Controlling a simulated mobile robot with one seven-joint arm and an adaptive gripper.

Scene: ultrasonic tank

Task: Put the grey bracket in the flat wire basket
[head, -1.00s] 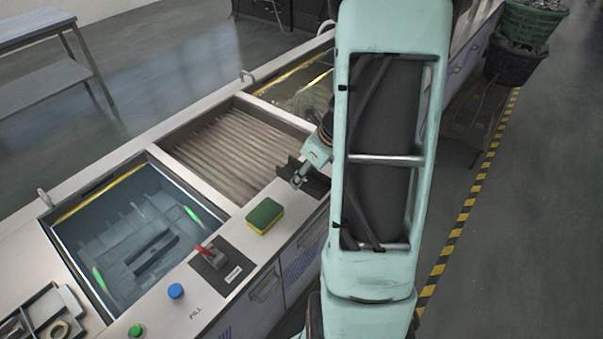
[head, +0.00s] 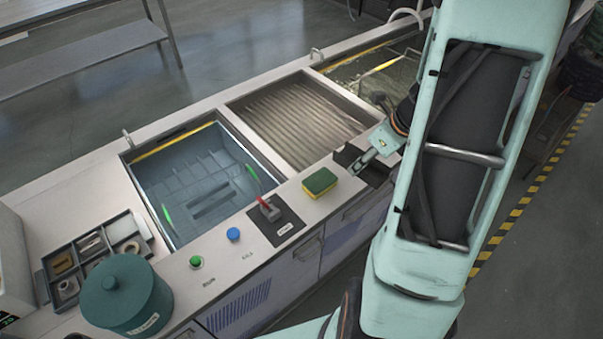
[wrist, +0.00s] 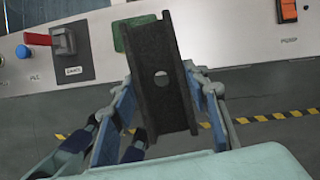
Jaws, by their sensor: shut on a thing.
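The grey bracket (wrist: 158,105), a dark channel-shaped piece with a round hole, stands between the fingers in the wrist view. My gripper (wrist: 162,88) is shut on it, with a blue-grey finger on each side. In the head view my gripper (head: 364,161) is over the front ledge, right of the sponge. The dark bracket (head: 349,154) shows there partly behind the gripper. A thin wire frame (head: 397,64) shows in the far-right tank, partly hidden by my arm; I cannot tell whether it is the flat wire basket.
A yellow-green sponge (head: 320,182), red lever switch (head: 268,208), blue button (head: 233,235) and green button (head: 196,262) line the front ledge. Behind are a water-filled tank (head: 187,128) and a ribbed-bottom basin (head: 232,104). A teal canister (head: 125,292) and divided tray (head: 140,225) stand left.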

